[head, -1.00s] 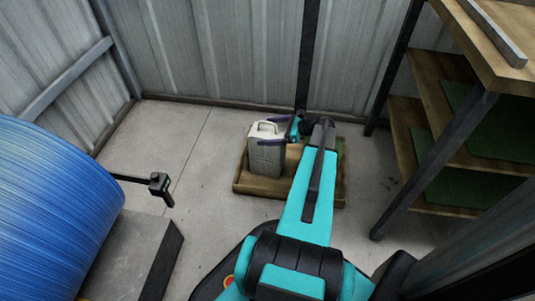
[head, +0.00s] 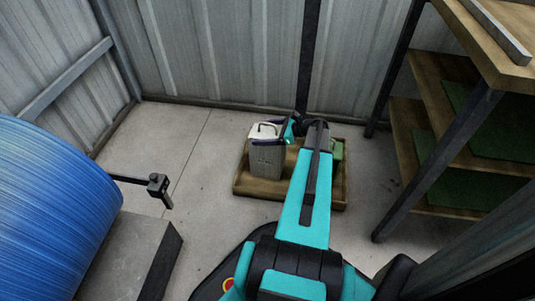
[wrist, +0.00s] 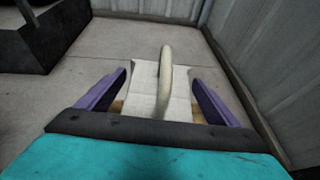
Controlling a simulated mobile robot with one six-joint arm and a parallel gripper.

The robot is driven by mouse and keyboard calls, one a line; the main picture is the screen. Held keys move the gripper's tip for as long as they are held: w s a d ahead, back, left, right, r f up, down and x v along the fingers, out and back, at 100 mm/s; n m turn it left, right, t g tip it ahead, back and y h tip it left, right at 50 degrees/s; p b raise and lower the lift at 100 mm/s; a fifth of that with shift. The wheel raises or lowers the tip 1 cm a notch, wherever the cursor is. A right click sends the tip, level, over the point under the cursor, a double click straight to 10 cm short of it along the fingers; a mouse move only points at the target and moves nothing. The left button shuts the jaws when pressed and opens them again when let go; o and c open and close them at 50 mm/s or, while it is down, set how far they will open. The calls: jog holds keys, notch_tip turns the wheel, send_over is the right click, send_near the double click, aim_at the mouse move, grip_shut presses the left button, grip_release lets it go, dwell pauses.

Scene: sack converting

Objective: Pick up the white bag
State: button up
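The white bag (head: 267,160) stands upright on the left part of a low wooden tray in the head view. It has a pale top, a greyish front and a loop handle. In the wrist view the bag's white top (wrist: 143,86) lies ahead of my gripper, with the handle rising in the middle. My gripper (wrist: 160,77) is open, its two purple fingers spread on the left and right of the bag's top. The fingers look apart from the handle; whether they touch the bag's sides I cannot tell. In the head view my gripper is at the bag's top, partly hidden by my arm.
The wooden tray (head: 247,188) lies on the floor near the metal wall. A green object (head: 338,150) sits at its right, partly behind my arm. A shelf unit (head: 428,150) stands right. A blue roll (head: 55,205) is at left.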

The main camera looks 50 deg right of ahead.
jog(key=shift+r, duration=0.1)
jog(key=c, duration=1.4)
jog(key=shift+o, duration=0.2)
jog(key=shift+r, duration=0.1)
jog(key=shift+r+p, duration=2.15)
jog(key=shift+r, duration=2.8)
